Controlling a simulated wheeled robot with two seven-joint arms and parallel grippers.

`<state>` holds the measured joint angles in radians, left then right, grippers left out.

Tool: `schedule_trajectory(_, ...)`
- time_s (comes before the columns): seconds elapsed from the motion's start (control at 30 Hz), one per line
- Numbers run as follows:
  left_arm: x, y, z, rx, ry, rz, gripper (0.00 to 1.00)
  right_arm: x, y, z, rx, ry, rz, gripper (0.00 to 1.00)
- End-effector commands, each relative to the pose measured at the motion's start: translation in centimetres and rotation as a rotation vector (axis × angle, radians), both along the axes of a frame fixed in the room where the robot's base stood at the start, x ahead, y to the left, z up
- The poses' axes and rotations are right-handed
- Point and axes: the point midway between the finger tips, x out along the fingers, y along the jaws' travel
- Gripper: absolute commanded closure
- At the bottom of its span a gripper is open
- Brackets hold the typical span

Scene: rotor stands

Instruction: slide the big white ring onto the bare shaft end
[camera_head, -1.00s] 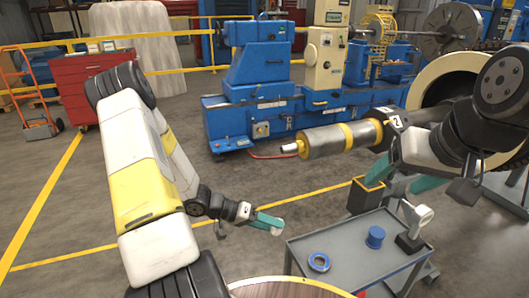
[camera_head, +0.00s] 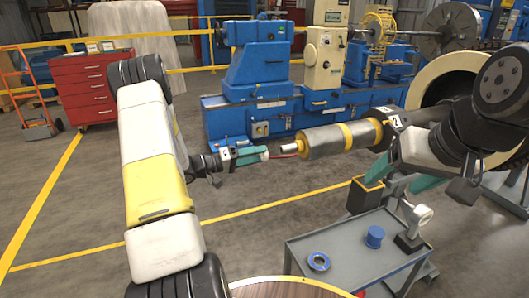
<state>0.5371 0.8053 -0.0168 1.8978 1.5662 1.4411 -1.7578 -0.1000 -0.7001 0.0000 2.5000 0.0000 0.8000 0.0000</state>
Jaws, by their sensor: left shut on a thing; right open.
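My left gripper (camera_head: 262,153) has teal fingers and is shut on a small pale piece at its tips, which I take to be the white ring; its shape is hard to make out. It is level with the bare shaft end (camera_head: 288,148), just left of it. A small gap seems to remain between them, but depth is unclear. The shaft end is a narrow metal stub on the left of a grey rotor (camera_head: 325,142) with yellow bands. My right gripper (camera_head: 402,175) is open at the right, below the rotor's far end, its teal fingers apart and partly hidden.
A grey cart (camera_head: 345,262) below holds a blue ring (camera_head: 319,262), a blue cylinder (camera_head: 375,236) and a white round-headed piece (camera_head: 421,214) on a dark base. A large cream ring (camera_head: 432,78) stands behind my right arm.

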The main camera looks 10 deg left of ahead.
Motion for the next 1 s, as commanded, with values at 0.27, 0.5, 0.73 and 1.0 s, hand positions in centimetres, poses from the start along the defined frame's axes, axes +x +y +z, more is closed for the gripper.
schedule_trajectory(0.27, 1.1, -1.8, 0.0, -0.001, -0.002, -0.003, 0.85, 0.0, 0.0, 0.0, 0.000, 0.000, 0.000, 0.27)
schedule_trajectory(0.5, 2.0, -3.2, 0.0, 0.000, -0.001, -0.003, 0.85, 0.0, 0.0, 0.0, 0.000, 0.000, 0.000, 0.27)
schedule_trajectory(0.73, 2.2, -3.4, 0.0, 0.000, -0.002, -0.002, 0.85, 0.0, 0.0, 0.0, 0.000, 0.000, 0.000, 0.27)
schedule_trajectory(1.0, 2.4, -3.8, 0.0, 0.001, -0.001, -0.002, 0.85, 0.0, 0.0, 0.0, 0.000, 0.000, 0.000, 0.27)
